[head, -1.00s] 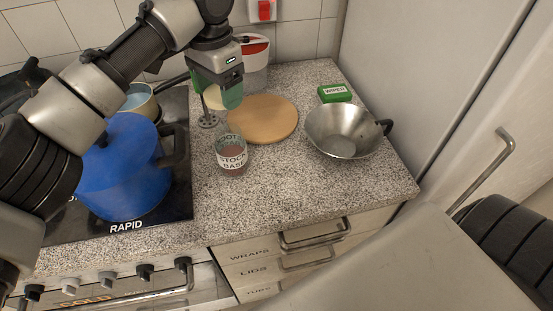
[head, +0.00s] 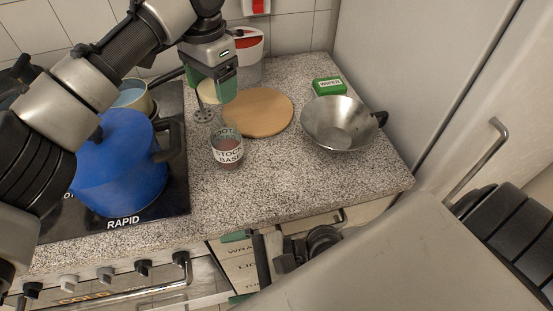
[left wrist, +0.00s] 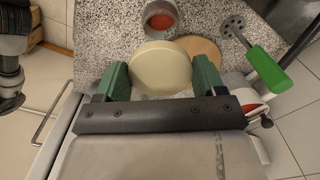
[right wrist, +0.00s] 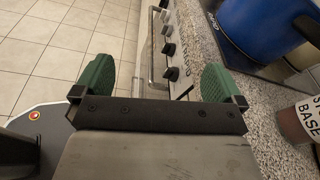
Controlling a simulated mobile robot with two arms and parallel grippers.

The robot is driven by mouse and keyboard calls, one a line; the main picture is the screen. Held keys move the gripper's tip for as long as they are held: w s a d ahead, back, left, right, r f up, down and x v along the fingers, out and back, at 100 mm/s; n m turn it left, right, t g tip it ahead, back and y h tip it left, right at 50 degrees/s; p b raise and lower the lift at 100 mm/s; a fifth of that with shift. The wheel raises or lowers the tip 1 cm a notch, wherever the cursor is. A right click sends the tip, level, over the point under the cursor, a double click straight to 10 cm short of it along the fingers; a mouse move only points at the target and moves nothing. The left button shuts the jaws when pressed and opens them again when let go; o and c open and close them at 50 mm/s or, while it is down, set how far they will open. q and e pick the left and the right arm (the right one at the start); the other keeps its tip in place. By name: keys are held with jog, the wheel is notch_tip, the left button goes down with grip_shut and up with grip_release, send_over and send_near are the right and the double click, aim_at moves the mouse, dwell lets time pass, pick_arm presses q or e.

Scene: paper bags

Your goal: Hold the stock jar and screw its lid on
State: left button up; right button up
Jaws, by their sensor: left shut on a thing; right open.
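The stock jar (head: 228,151) is a clear glass labelled STOCK BASE with reddish-brown contents. It stands upright and open on the counter; its top shows in the left wrist view (left wrist: 160,17) and its side at the right edge of the right wrist view (right wrist: 306,120). My left gripper (head: 214,90) is shut on the round cream lid (left wrist: 160,68), held above the counter behind the jar, apart from it. In the head view the lid (head: 207,92) is partly hidden by a finger. My right gripper (head: 238,268) is open and empty in front of the drawers, below the counter edge.
A round wooden board (head: 258,112), steel wok (head: 341,125) and green WIPER box (head: 329,86) are right of the jar. A masher (head: 203,113) stands behind it. A blue pot (head: 118,170) is on the hob at left. Counter in front of the jar is clear.

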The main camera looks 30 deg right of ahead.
aim_at(241, 149)
pick_arm(q)
jog(key=shift+w+d+f, duration=0.1)
pick_arm(e)
jog(key=w+d+r+t, duration=0.1)
jog(key=w+d, duration=0.1)
jog(key=w, duration=0.1)
jog(key=w+d+r+t, duration=0.2)
jog(key=w, duration=0.1)
jog(key=w+d+r+t, duration=0.1)
jog(key=w+d, duration=0.1)
jog(key=shift+w+d+r+n+h, duration=0.25)
jog(key=shift+w+d+n+h, duration=0.05)
jog(key=shift+w+n, duration=0.1)
jog(key=w+d+m+t+h, duration=0.1)
jog(key=w+d+m, duration=0.1)
jog(key=d+m, duration=0.1)
jog(key=w+d+f+m+t+h, duration=0.1)
jog(key=w+d+m+t, duration=0.1)
jog(key=d+m, duration=0.1)
jog(key=w+d+m+t+h, duration=0.1)
jog(key=w+d+m, duration=0.1)
jog(key=d+m, duration=0.2)
jog(key=shift+w+d+f, duration=0.2)
jog(key=shift+f, duration=0.1)
jog(key=shift+w, duration=0.2)
jog(key=x, duration=1)
jog(key=shift+w+a+r, duration=0.1)
jog(key=shift+w, duration=0.2)
jog(key=shift+w+a, duration=0.35)
jog(key=shift+w, duration=0.05)
